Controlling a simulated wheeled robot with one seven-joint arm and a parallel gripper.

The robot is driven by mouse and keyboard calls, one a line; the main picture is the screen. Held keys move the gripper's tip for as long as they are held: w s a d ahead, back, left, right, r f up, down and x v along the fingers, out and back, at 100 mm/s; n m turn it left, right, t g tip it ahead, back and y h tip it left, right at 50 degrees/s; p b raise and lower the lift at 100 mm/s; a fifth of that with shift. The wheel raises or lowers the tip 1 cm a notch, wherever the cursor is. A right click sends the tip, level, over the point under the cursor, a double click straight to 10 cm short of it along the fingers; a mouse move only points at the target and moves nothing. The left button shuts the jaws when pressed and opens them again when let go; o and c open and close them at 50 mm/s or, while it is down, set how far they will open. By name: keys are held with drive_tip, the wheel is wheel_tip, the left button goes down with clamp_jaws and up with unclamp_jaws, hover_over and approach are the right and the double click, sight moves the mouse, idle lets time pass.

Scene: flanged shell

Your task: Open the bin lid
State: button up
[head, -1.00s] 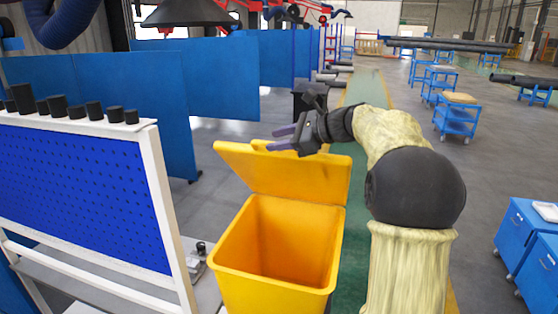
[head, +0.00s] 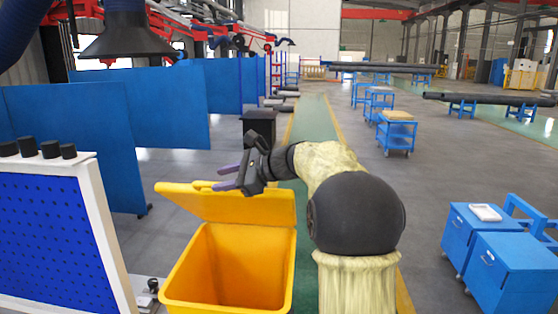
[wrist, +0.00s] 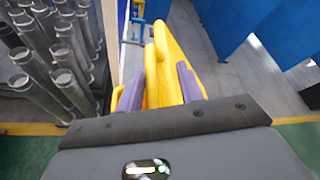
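The yellow bin (head: 178,278) stands in the lower middle of the head view, with its mouth uncovered and the inside empty where I can see it. Its yellow lid (head: 245,206) is raised and tilted back at the far rim. My gripper (head: 218,178) is just above the lid's upper edge, its two purple fingers spread apart and pointing left. In the wrist view my gripper (wrist: 160,88) shows a finger on each side of the yellow lid (wrist: 172,58). I cannot tell whether either finger touches it.
A blue pegboard in a white frame (head: 98,215) stands close to the bin's left. Blue partitions (head: 150,105) stand behind. A dark bin (head: 258,128) is beyond the lid. Blue cabinets (head: 500,250) are at the right, with open grey floor between. Several grey tubes (wrist: 55,75) show in the wrist view.

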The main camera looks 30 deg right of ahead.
drive_tip(key=w+d+v, duration=0.1)
drive_tip(key=v, duration=1.7)
drive_tip(key=shift+d+r+p, duration=0.2)
drive_tip(key=shift+r+p, duration=0.15)
drive_tip(key=shift+r, duration=0.1)
idle(1.2)
idle(0.5)
